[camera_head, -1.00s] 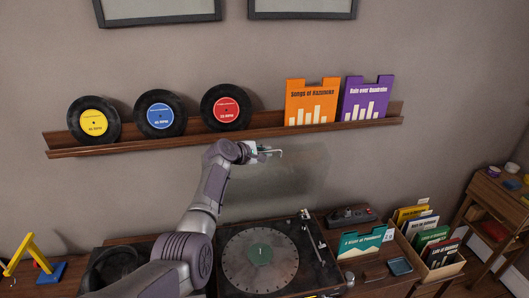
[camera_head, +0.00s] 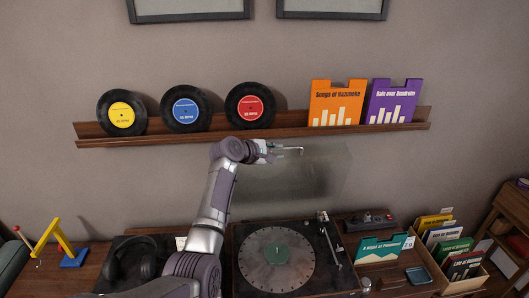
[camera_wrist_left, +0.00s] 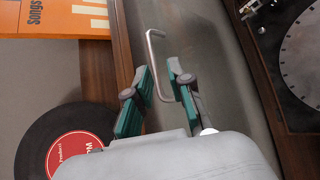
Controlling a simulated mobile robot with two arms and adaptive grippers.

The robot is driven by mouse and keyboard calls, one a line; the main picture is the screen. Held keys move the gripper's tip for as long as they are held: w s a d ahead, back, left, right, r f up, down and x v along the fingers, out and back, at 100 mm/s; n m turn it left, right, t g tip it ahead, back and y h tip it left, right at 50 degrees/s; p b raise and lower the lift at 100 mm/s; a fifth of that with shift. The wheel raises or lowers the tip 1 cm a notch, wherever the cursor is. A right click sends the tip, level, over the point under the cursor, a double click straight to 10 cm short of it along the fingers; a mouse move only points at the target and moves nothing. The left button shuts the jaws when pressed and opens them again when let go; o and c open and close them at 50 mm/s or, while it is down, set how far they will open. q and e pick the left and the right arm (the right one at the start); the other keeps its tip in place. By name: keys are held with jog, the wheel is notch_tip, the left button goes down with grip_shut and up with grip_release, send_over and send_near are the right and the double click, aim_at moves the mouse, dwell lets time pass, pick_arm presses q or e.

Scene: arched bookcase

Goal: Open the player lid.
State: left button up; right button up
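The player lid (camera_head: 300,178) is a clear, smoky panel standing raised, near upright, behind the record player (camera_head: 325,277), whose platter (camera_head: 255,275) is uncovered. The lid's thin metal handle (camera_head: 290,149) is at its top edge. My left gripper (camera_head: 268,151) is at the handle, left of it in the head view. In the left wrist view, the two teal fingertips (camera_wrist_left: 160,82) stand apart, with part of the bent handle (camera_wrist_left: 153,50) showing between and beyond them. Whether either finger touches the handle is hard to tell. My right gripper is not in view.
A wall shelf (camera_head: 290,133) with records and two sleeves is just above and behind the lid. Headphones (camera_head: 136,258) lie left of the player. A teal sleeve (camera_head: 381,248), a small dark device (camera_head: 371,222) and a record crate (camera_head: 482,278) are to its right.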

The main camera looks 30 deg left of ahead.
pick_arm(q)
jog(key=v, duration=0.5)
jog(key=shift+s+a+r, duration=0.1)
jog(key=shift+s+r, duration=0.1)
jog(key=shift+s, duration=0.15)
